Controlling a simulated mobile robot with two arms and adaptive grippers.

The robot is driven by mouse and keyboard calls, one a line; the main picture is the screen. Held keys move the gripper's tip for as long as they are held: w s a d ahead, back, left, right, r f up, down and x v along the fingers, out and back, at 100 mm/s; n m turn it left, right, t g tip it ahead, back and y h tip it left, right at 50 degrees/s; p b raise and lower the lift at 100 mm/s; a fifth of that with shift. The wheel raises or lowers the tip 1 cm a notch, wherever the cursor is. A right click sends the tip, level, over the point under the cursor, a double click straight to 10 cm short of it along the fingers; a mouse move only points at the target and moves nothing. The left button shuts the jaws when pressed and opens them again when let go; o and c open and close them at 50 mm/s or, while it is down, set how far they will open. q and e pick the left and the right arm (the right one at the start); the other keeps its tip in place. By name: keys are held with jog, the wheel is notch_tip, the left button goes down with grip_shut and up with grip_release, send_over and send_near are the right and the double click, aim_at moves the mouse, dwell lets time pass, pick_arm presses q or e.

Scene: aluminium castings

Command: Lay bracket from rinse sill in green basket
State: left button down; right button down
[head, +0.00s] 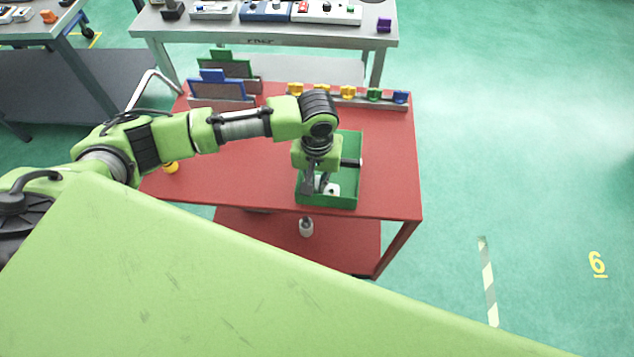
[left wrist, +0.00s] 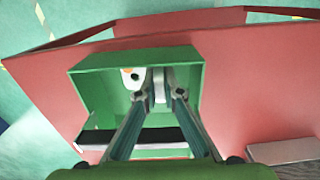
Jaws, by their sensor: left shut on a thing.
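The green basket (head: 347,203) stands on the red table near its front edge; it also shows in the left wrist view (left wrist: 105,72). My left gripper (head: 320,188) points down into the basket. In the left wrist view, its fingertips (left wrist: 160,94) are shut on a light grey piece, the bracket (left wrist: 160,82), inside the basket walls. Most of the bracket is hidden by the fingers. I cannot tell whether it touches the basket floor. A whitish part with an orange spot (left wrist: 132,77) lies in the basket just left of the fingers. My right gripper is not in view.
A dark bar (head: 351,162) crosses the basket behind the gripper. Behind it, a rail (head: 335,99) holds yellow, green and blue pieces. Blue (head: 220,90) and green (head: 232,67) upright holders stand at the back left. The red table (head: 392,150) is bare right of the basket.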

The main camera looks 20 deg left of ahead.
aim_at(317, 182)
pick_arm(q)
jog(key=shift+f, duration=0.25)
jog(key=c, duration=2.2)
grip_release()
jog(key=shift+f, duration=0.1)
jog(key=shift+o, duration=0.2)
jog(key=shift+r, duration=0.35)
notch_tip(317, 182, up, 12)
jog(key=b, duration=0.1)
jog(key=shift+f, duration=0.2)
